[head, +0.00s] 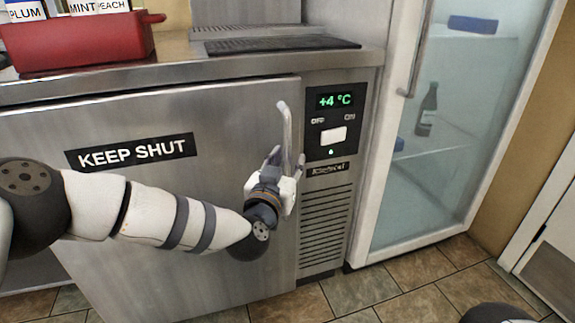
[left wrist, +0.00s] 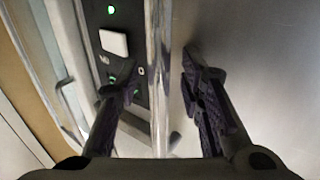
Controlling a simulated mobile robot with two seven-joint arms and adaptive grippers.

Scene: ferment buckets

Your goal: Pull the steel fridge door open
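The steel fridge door (head: 210,125) bears a black KEEP SHUT label (head: 132,152). Its right edge lies close beside the control panel, and it looks shut. A vertical bar handle (head: 285,120) stands near that right edge. My left gripper (head: 287,160) is at the lower part of the handle. In the left wrist view, the fingers of my left gripper (left wrist: 160,95) are open, one on each side of the handle (left wrist: 158,60), with gaps on both sides. My right gripper is not in view.
A control panel (head: 335,120) reading +4 °C, with a white switch, sits right of the door. A glass-door fridge (head: 440,170) stands farther right. A red bin (head: 85,45) stands on the steel counter (head: 170,55). Tiled floor (head: 400,285) shows in front.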

